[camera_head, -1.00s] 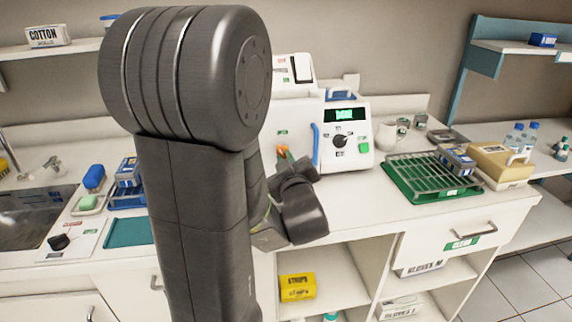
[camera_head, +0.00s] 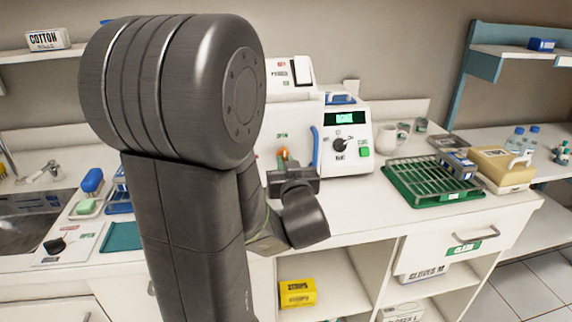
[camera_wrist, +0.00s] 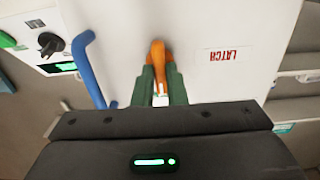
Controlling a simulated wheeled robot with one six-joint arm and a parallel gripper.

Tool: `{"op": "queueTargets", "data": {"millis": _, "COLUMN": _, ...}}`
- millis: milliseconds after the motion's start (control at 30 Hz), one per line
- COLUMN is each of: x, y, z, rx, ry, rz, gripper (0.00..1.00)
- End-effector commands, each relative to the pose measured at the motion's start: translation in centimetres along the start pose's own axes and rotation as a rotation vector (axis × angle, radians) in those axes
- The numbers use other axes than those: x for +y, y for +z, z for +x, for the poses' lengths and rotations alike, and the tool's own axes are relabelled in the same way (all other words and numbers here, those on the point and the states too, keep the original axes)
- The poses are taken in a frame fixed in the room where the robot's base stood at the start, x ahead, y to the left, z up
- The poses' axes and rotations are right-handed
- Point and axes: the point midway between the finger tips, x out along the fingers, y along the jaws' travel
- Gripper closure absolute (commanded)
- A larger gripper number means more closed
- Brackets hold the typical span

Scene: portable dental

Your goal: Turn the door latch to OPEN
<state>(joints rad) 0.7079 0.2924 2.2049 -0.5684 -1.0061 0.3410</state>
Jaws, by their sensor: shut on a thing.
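The orange door latch (camera_wrist: 157,52) is on the white front of the steriliser-like machine (camera_head: 348,160). In the wrist view the latch stands nearly straight up the picture, between the green fingertips of my gripper (camera_wrist: 160,84). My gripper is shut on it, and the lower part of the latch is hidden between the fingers. In the head view the orange latch (camera_head: 283,154) shows as a small tip above my gripper (camera_head: 287,167), below a small green label (camera_head: 282,136).
A blue door handle (camera_wrist: 86,66) stands close beside the latch. The machine has a black knob (camera_head: 339,144), a green-lit display (camera_head: 344,118) and a green button (camera_head: 364,152). A green rack (camera_head: 432,198) stands on the counter to the right.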

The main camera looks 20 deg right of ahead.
Motion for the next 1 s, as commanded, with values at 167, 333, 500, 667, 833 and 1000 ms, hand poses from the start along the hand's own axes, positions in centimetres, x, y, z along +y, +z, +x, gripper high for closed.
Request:
{"op": "queueTargets", "data": {"millis": 167, "x": 0.0, "y": -0.1, "z": 0.0, "rx": 0.002, "ry": 0.000, "rz": 0.005, "gripper": 1.00}}
{"op": "queueTargets", "data": {"millis": 333, "x": 0.0, "y": -0.1, "z": 0.0, "rx": 0.002, "ry": 0.000, "rz": 0.004, "gripper": 1.00}}
{"op": "queueTargets", "data": {"millis": 500, "x": 0.0, "y": -0.1, "z": 0.0, "rx": 0.002, "ry": 0.000, "rz": 0.004, "gripper": 0.66}}
{"op": "queueTargets", "data": {"millis": 667, "x": 0.0, "y": 0.0, "z": 0.0, "rx": 0.001, "ry": 0.000, "rz": 0.004, "gripper": 0.66}}
{"op": "queueTargets", "data": {"millis": 833, "x": 0.1, "y": 0.0, "z": -0.4, "rx": 0.001, "ry": 0.001, "rz": 0.004, "gripper": 0.66}}
{"op": "queueTargets", "data": {"millis": 1000, "x": 0.1, "y": 0.0, "z": -2.8, "rx": 0.000, "ry": 0.005, "rz": 0.003, "gripper": 0.66}}
